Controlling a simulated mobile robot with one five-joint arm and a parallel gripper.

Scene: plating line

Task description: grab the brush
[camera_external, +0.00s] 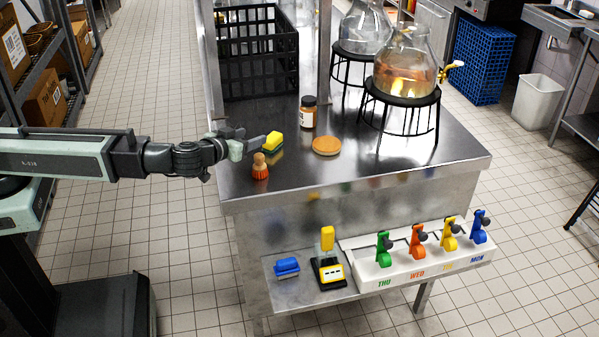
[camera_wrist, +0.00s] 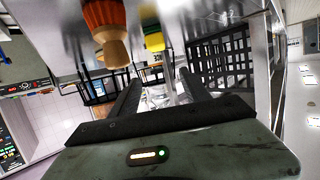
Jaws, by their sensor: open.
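The brush (camera_external: 260,168) is small, with a pale wooden knob on top and an orange lower part. It stands upright near the left front edge of the steel table. In the wrist view the brush (camera_wrist: 106,32) shows upside down at the upper left, outside the jaws. My gripper (camera_external: 254,146) is at the table's left edge, just behind and above the brush, close to the yellow sponge. It is open, and its two dark fingers (camera_wrist: 160,92) show in the wrist view with nothing held between them. I cannot tell whether a finger touches the sponge.
The yellow and green sponge (camera_external: 273,142) lies just behind the brush. A brown jar (camera_external: 308,113) and a round orange-brown disc (camera_external: 327,146) are to the right. A black crate (camera_external: 259,55) and glass flasks (camera_external: 405,65) on black stands are behind. The table's front right is clear.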

